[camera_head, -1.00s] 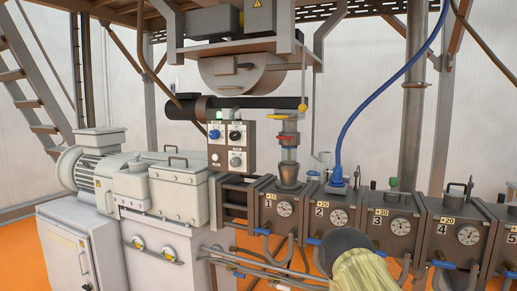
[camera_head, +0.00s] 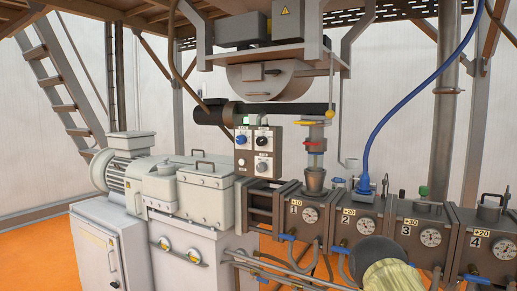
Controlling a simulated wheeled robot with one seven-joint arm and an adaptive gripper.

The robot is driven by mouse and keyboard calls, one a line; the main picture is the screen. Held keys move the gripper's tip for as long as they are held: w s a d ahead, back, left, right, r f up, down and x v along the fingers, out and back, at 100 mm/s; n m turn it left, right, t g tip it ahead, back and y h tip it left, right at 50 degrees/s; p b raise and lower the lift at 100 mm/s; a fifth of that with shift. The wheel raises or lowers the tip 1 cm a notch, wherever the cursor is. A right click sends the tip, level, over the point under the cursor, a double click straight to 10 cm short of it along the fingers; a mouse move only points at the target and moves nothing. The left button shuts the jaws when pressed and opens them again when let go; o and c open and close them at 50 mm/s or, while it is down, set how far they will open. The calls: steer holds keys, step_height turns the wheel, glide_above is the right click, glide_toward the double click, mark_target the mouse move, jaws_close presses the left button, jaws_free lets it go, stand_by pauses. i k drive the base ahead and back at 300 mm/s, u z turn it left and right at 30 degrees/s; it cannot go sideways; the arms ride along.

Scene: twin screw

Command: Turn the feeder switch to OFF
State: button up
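A grey control box (camera_head: 277,147) hangs below the feeder's dark horizontal tube. Its left panel has a blue knob (camera_head: 241,139) above a small white round part (camera_head: 241,161). Its right panel has a black knob (camera_head: 263,141) above a grey round knob (camera_head: 262,166). The labels are too small to read, so I cannot tell which knob is the feeder switch or how it is set. A dark rounded part with a yellowish ribbed sleeve at the bottom right looks like my arm. My gripper's fingers do not show.
The feeder tube (camera_head: 275,111) and a drum (camera_head: 262,80) are above the box. A grey motor and gearbox (camera_head: 190,190) stand left. Barrel blocks with gauges (camera_head: 310,216) run along the right. Pipes (camera_head: 280,268) cross in front below. A blue hose (camera_head: 385,120) rises at right.

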mark_target(262, 141)
steer(key=u, duration=0.5)
steer(key=k, duration=0.65)
steer(key=u, duration=0.65)
steer(key=i, duration=1.45)
steer(key=z, duration=0.95)
